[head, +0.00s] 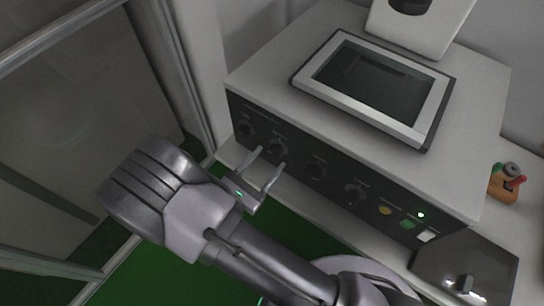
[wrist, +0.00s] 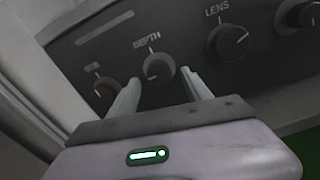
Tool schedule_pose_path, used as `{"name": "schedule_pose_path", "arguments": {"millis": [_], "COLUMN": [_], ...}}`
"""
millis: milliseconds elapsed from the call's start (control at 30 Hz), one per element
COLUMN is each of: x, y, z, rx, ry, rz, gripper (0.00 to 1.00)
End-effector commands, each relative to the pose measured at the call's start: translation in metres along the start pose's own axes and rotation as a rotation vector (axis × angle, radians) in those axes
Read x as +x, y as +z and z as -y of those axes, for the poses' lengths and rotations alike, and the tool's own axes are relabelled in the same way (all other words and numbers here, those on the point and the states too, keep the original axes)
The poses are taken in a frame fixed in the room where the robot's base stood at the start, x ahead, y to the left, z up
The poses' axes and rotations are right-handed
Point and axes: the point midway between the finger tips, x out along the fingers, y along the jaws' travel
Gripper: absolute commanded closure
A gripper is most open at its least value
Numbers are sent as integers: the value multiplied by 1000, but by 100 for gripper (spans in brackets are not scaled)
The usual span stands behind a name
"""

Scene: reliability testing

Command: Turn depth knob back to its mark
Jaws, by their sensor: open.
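The depth knob (wrist: 158,68) is a round black knob under the label DEPTH on a dark front panel. In the wrist view it stands just beyond my gripper (wrist: 162,88), between the lines of the two fingers.
The LENS knob (wrist: 228,40) is to the right and another knob (wrist: 104,88) to the left. A screen (head: 372,85) lies on top of the grey console (head: 270,70).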

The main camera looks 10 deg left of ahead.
Motion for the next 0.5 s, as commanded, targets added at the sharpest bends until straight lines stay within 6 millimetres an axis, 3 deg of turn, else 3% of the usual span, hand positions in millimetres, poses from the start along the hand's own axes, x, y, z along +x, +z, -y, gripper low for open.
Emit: {"name": "schedule_pose_path", "arguments": {"millis": [200,500], "x": [25,28], "y": [0,1], "z": [0,0], "rx": [-1,0], "ry": [0,0], "rz": [0,0], "gripper": [43,44]}}
